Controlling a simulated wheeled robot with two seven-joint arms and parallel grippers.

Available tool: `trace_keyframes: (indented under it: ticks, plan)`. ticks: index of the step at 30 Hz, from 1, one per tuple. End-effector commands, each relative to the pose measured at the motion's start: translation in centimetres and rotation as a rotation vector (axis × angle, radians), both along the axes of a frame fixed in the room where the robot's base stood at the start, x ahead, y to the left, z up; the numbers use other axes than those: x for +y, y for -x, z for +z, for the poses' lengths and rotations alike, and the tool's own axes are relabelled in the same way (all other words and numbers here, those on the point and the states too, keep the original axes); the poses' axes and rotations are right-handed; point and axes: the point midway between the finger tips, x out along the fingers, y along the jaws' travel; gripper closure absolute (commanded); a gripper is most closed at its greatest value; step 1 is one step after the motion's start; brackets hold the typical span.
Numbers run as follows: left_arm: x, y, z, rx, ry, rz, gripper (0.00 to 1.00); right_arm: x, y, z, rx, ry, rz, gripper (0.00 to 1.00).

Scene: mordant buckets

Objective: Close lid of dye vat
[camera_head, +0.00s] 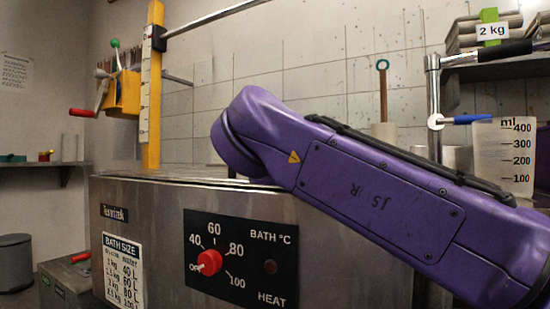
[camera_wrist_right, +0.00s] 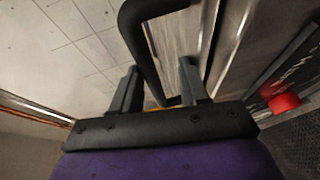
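The steel dye vat (camera_head: 150,215) stands in front of me, with a control panel and red knob (camera_head: 209,262) on its front. Its flat top (camera_head: 160,176), seemingly the lid, looks level or nearly so; my purple right arm hides part of it, so I cannot tell if it is fully down. In the right wrist view, my right gripper (camera_wrist_right: 158,80) has its two grey fingers apart. A black bent handle (camera_wrist_right: 142,45) runs down between them, beside a steel surface (camera_wrist_right: 182,35). I see no clear finger contact with the handle. My left gripper is out of view.
A yellow upright post (camera_head: 153,90) with a scale and a metal rod (camera_head: 215,16) rises behind the vat. A grey bin (camera_head: 15,262) stands at the far left.

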Motion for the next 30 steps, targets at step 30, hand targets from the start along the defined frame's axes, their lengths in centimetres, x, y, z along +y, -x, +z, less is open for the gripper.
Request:
trace_keyframes:
  ticks: [30]
  plan:
    - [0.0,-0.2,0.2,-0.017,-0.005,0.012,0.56,0.1,10.4,1.8,0.000,0.000,-0.001,0.56]
